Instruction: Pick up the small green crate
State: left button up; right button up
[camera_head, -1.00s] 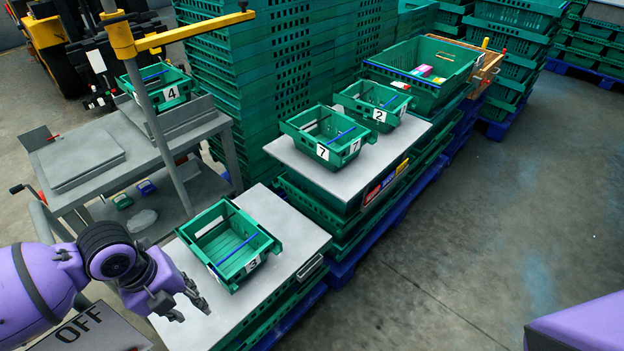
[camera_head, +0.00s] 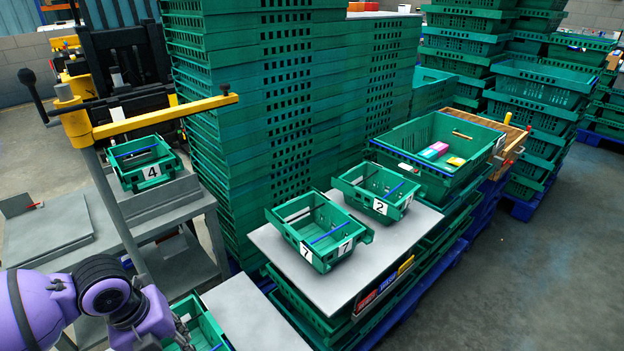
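Several small green crates show. The crate numbered 7 (camera_head: 343,251) and the crate numbered 2 (camera_head: 402,199) stand side by side on a grey board (camera_head: 283,257) on stacked green crates. The crate numbered 4 (camera_head: 128,177) stands on a grey metal bench at the left. Another small green crate (camera_head: 206,327) is cut off by the bottom edge, partly behind my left arm. My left gripper (camera_head: 181,335) is at the bottom edge beside this crate; its fingertips are mostly cut off, so its opening is unclear. My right gripper is out of view.
A large green crate (camera_head: 466,133) with small coloured boxes stands behind the numbered crates. A yellow arm on a grey post (camera_head: 165,117) reaches over the left side. Tall green crate stacks (camera_head: 270,120) block the back. Floor (camera_head: 540,270) at right is clear.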

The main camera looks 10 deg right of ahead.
aim_at(365, 198)
jog(key=i+l, duration=0.2)
jog(key=l, duration=0.2)
jog(key=i+l+u, duration=0.1)
jog(key=l, duration=0.35)
jog(key=i+l, duration=0.3)
jog(key=l, duration=0.15)
jog(key=i+l+u, duration=0.1)
jog(key=l, duration=0.3)
jog(key=i+l, duration=0.2)
jog(key=l, duration=0.25)
jog(key=i+l+u, duration=0.1)
jog(key=l, duration=0.35)
jog(key=i+l, duration=0.25)
jog(key=l, duration=0.25)
jog(key=i+l, duration=0.15)
jog(key=l, duration=0.3)
jog(key=u, duration=0.05)
